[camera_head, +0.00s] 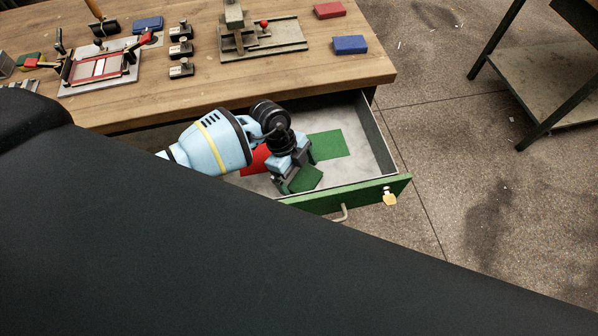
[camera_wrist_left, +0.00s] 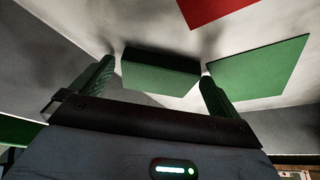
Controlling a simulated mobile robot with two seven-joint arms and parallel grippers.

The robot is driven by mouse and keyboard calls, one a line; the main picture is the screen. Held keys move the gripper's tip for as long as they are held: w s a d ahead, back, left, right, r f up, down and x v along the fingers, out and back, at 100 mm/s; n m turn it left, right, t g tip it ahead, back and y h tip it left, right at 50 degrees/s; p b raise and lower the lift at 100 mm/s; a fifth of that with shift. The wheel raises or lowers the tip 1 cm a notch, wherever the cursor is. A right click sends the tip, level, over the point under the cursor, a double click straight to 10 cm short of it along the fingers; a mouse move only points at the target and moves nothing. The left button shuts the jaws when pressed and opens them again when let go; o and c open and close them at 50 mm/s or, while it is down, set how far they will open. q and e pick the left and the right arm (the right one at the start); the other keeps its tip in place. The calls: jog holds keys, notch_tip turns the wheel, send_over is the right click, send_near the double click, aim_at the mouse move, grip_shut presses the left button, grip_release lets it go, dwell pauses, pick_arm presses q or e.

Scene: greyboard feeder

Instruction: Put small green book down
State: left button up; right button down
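The small green book (camera_head: 306,179) is inside the open drawer, near its green front. In the left wrist view the small green book (camera_wrist_left: 160,72) lies between and just beyond my fingertips. My left gripper (camera_head: 291,182) reaches down into the drawer beside the book. In the left wrist view my left gripper (camera_wrist_left: 158,75) has its fingers spread wider than the book, with a gap at the left finger; the right finger is very close to the book. I cannot tell whether that finger touches it. My right gripper is not in view.
The drawer (camera_head: 375,140) holds a flat green patch (camera_head: 328,145) and a red patch (camera_head: 255,160) on its floor. The wooden bench (camera_head: 215,88) above carries fixtures, a red block (camera_head: 329,10) and a blue block (camera_head: 350,44). A large dark shape covers the lower left.

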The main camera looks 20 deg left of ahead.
pick_arm(q)
jog(key=shift+r, duration=0.1)
jog(key=p+v, duration=0.1)
jog(key=v, duration=1.1)
jog(key=shift+p, duration=0.35)
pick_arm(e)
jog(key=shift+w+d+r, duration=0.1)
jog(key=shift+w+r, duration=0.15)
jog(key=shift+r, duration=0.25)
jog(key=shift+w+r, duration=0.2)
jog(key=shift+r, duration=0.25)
pick_arm(q)
jog(key=shift+s, duration=0.1)
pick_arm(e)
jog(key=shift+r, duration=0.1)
